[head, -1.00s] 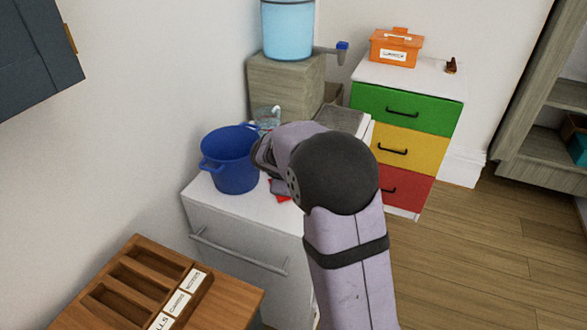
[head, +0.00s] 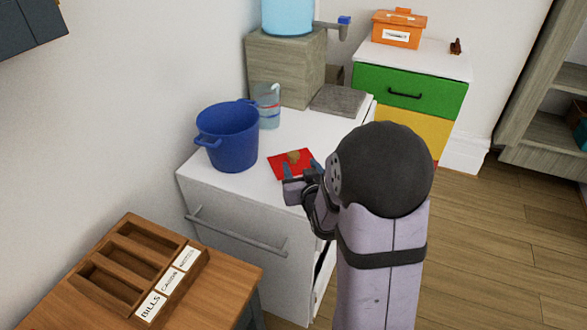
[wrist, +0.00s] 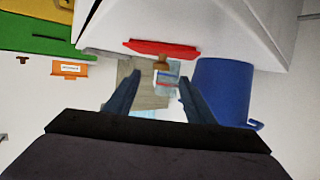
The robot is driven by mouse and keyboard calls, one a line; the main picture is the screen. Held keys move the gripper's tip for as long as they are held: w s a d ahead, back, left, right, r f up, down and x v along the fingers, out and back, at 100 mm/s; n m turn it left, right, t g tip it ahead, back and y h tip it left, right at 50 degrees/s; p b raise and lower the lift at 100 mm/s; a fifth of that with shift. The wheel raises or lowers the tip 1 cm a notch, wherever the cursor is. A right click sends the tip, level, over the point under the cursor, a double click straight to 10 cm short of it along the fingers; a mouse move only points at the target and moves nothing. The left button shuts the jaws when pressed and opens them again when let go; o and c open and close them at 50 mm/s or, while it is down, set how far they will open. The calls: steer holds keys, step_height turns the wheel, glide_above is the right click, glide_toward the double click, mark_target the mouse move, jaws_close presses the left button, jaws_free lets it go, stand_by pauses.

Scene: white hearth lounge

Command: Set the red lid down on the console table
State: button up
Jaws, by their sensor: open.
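The red lid (head: 281,169) is square with a small brown knob and lies flat on the white console table (head: 192,172), near its front right edge. It also shows edge-on in the wrist view (wrist: 180,49), its knob pointing toward my jaws. My gripper (head: 301,171) is open beside the lid at its front right. In the wrist view, my fingers (wrist: 159,82) are spread apart with nothing clamped between them, and the knob appears just beyond their tips. Part of the lid's near side is hidden behind my gripper in the head view.
A blue two-handled pot (head: 226,140) stands left of the lid, with a clear glass jug (head: 268,108) behind it. A grey flat slab (head: 338,100) lies at the back right. A wooden block bearing a water dispenser (head: 287,12) stands behind. A wooden sorter (head: 130,270) is front left.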

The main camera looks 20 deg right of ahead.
mark_target(293, 153)
steer(key=shift+s+d, duration=0.1)
steer(key=shift+a+r+p+x, duration=0.15)
steer(key=shift+p+x, duration=0.1)
steer(key=shift+x, duration=1.6)
steer(key=shift+a+r+p+x, duration=0.1)
steer(key=shift+a+p+x, duration=0.1)
steer(key=shift+x, duration=1.6)
steer(key=shift+d, duration=0.1)
steer(key=shift+c, duration=0.5)
steer(key=c, duration=1.1)
steer(key=shift+c, duration=0.2)
step_height(293, 153, up, 10)
